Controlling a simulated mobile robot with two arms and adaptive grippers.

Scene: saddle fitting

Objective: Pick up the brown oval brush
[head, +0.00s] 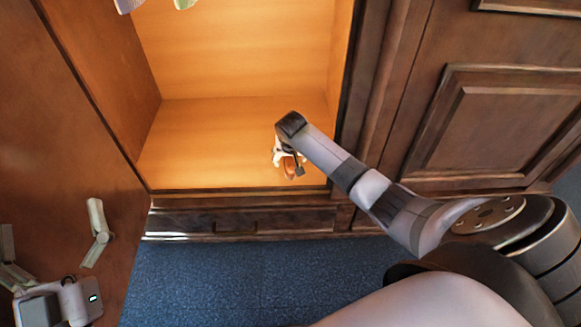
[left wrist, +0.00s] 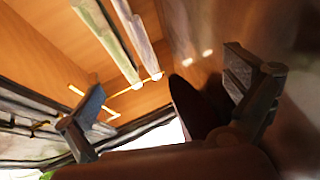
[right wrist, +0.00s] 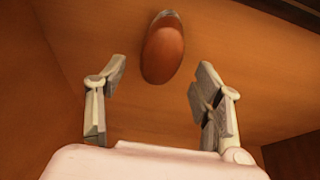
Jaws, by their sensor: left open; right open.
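The brown oval brush (right wrist: 162,52) lies on the cabinet floor. In the right wrist view it is ahead of my right gripper (right wrist: 161,69), its near end level with the space between the fingertips. The two fingers are apart and do not touch it. In the head view my right gripper (head: 286,162) is low inside the cabinet near its front right, and the brush (head: 290,168) is partly hidden by it. My left gripper (left wrist: 168,82) is open and empty; in the head view it shows at the lower left, in front of the open door.
The lit wooden cabinet (head: 215,135) has a clear floor left of my right gripper. Its open door (head: 75,110) stands on the left, and a side wall is close on the right. Pale hanging items (head: 130,4) are at the top left. A drawer (head: 190,222) lies below.

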